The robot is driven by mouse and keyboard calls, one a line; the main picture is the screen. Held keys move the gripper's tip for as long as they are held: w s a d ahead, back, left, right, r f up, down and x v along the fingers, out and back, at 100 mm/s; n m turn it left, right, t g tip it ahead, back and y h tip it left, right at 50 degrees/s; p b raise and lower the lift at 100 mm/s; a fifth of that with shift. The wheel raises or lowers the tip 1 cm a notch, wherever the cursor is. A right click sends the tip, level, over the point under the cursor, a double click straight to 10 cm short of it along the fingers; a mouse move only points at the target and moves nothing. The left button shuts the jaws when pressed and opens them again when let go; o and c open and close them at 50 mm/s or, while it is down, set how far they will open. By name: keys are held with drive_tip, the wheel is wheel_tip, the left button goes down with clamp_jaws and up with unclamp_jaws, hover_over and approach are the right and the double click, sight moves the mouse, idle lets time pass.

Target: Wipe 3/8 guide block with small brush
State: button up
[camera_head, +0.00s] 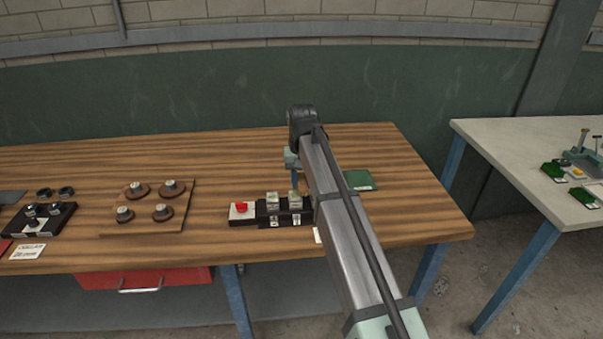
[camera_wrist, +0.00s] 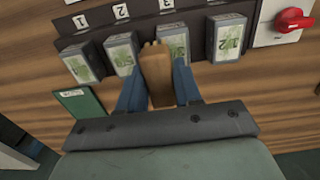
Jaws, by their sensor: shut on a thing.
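Several grey blocks with greenish faces sit along a dark numbered rack (camera_wrist: 195,15). The block near the red knob (camera_wrist: 226,38) reads 1/2. The other labels, on blocks such as this one (camera_wrist: 122,52), are too blurred to pick out 3/8. In the head view my arm partly hides the rack.
A red knob (camera_wrist: 292,20) sits on a white plate at the rack's end. A green mat (camera_head: 358,180) lies right of my arm. A wooden board (camera_head: 145,222) with round pieces lies left on the wooden bench (camera_head: 230,160). A second table (camera_head: 500,135) stands right.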

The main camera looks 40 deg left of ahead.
drive_tip(key=shift+s+a+f, duration=0.6)
drive_tip(key=shift+f, duration=0.2)
drive_tip(key=shift+c, duration=0.3)
drive_tip(key=shift+s+a, duration=0.75)
drive_tip(key=shift+w+d, duration=1.35)
drive_tip(key=shift+d, duration=0.15)
drive_tip(key=shift+s+d, duration=0.3)
drive_tip(key=shift+s, duration=0.1)
drive_tip(key=shift+s+a, duration=1.3)
drive_tip(key=shift+a, duration=0.1)
drive_tip(key=shift+w+d, duration=1.1)
drive_tip(key=shift+d, duration=0.05)
drive_tip(key=r, duration=0.2)
drive_tip(key=shift+w+d+r, duration=0.15)
drive_tip(key=shift+w+r, duration=0.1)
drive_tip(key=shift+r, duration=2.85)
